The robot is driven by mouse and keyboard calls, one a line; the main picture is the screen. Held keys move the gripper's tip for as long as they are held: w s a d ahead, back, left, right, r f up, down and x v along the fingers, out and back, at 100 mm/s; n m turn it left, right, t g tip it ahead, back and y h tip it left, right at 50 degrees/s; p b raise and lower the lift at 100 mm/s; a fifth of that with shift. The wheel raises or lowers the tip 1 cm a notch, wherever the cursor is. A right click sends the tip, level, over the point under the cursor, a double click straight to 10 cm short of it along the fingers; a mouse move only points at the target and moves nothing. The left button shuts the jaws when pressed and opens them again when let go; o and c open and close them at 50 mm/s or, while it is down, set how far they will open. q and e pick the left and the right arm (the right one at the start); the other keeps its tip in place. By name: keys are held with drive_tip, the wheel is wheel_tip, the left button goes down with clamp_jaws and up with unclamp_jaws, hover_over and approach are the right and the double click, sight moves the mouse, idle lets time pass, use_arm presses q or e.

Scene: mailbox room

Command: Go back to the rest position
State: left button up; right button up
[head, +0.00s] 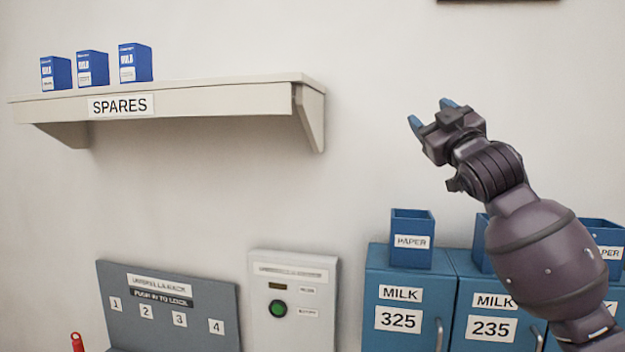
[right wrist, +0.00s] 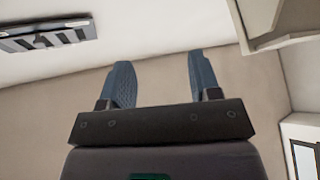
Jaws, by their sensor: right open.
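My right gripper (head: 432,112) is raised in front of the bare wall, to the right of the spares shelf, and points up and to the left. Its two blue fingertips are apart. In the right wrist view the gripper (right wrist: 160,82) is open, with only plain wall between its fingers. Nothing is held in it. My left gripper does not show in either view.
The spares shelf (head: 220,100) bears three blue boxes (head: 93,68). Below are the umbrella rack panel (head: 180,325), a grey panel with a green button (head: 292,300), and blue milk cabinets (head: 400,342) with paper bins (head: 411,255) on top. Wall space between shelf and cabinets is clear.

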drive_tip(key=s+d+f+m+g+h, duration=0.1)
drive_tip(key=s+f, duration=0.1)
drive_tip(key=f, duration=1.1)
drive_tip(key=s+f+m+g, duration=0.1)
drive_tip(key=s+f+g, duration=0.15)
drive_tip(key=f, duration=1.15)
drive_tip(key=s+d+f+m+g+h, duration=0.1)
drive_tip(key=s+f, duration=0.2)
drive_tip(key=f, duration=1)
drive_tip(key=s+d+f+m+g+h, duration=0.2)
drive_tip(key=s+f+g, duration=0.1)
drive_tip(key=s+f, duration=1.1)
drive_tip(key=s+d+f+m+g+h, duration=0.2)
drive_tip(key=s+f+m+g, duration=0.1)
drive_tip(key=s+f, duration=1.1)
wheel_tip(320, 180, down, 2)
drive_tip(key=shift+s+f+g, duration=0.25)
drive_tip(key=shift+s+g, duration=0.1)
drive_tip(key=shift+c, duration=1.2)
drive_tip(key=shift+w+a, duration=0.15)
drive_tip(key=shift+c, duration=0.2)
